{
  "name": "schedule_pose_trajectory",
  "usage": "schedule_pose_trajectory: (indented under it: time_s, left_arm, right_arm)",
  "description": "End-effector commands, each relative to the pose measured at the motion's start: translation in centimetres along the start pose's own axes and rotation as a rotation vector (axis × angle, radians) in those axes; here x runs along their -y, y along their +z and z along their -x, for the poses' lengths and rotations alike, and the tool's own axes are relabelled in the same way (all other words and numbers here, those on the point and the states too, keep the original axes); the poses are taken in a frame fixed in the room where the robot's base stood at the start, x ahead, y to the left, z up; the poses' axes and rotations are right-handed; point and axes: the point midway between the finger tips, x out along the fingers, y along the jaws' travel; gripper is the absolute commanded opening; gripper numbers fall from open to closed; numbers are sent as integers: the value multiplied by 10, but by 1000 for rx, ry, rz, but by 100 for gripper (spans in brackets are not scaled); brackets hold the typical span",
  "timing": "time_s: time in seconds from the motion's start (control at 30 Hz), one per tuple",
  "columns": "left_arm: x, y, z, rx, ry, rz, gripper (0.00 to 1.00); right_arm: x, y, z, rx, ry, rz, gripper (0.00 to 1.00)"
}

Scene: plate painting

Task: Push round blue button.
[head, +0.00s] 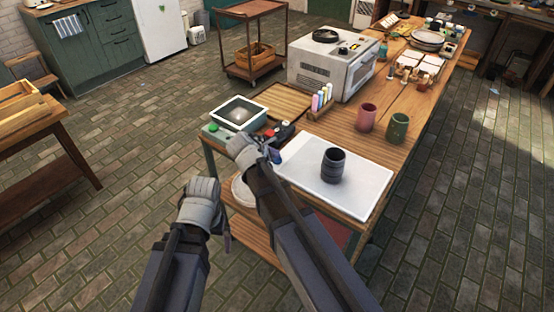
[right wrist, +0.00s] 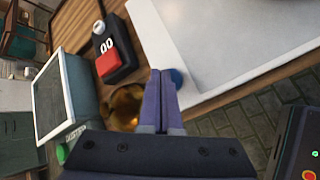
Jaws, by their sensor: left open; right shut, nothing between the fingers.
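The round blue button (right wrist: 177,77) shows in the right wrist view, partly hidden behind my right fingertips, by the edge of the white board (right wrist: 215,40). My right gripper (right wrist: 160,72) is shut with nothing between its fingers; its tips overlap the button in that view, and I cannot tell whether they touch it. In the head view my right gripper (head: 274,155) is over the near end of the workbench, left of the white board. My left gripper (head: 227,240) is open and empty, low beside the bench's near left corner.
A black device with a red button (right wrist: 108,64) lies just beyond my right gripper. A screen box (head: 238,113) with a green button (head: 213,127) is to its left. A dark ribbed cup (head: 333,165) stands on the white board. Pink (head: 367,117) and green (head: 397,127) cups stand farther back.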

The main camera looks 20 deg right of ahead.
Motion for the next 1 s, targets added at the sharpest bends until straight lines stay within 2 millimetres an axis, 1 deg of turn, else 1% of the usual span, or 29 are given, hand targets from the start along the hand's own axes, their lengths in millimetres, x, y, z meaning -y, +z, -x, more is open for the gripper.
schedule_pose_trajectory:
  time_s: [0.57,0.77,1.0]
  left_arm:
    - [-1,0,-7,0,0,0,100]
    - [0,0,-5,0,0,0,100]
    - [1,0,7,0,0,0,100]
  right_arm:
    - [4,-4,-5,0,0,0,0]
    - [2,-3,-4,0,0,0,0]
    - [-4,4,5,0,0,0,0]
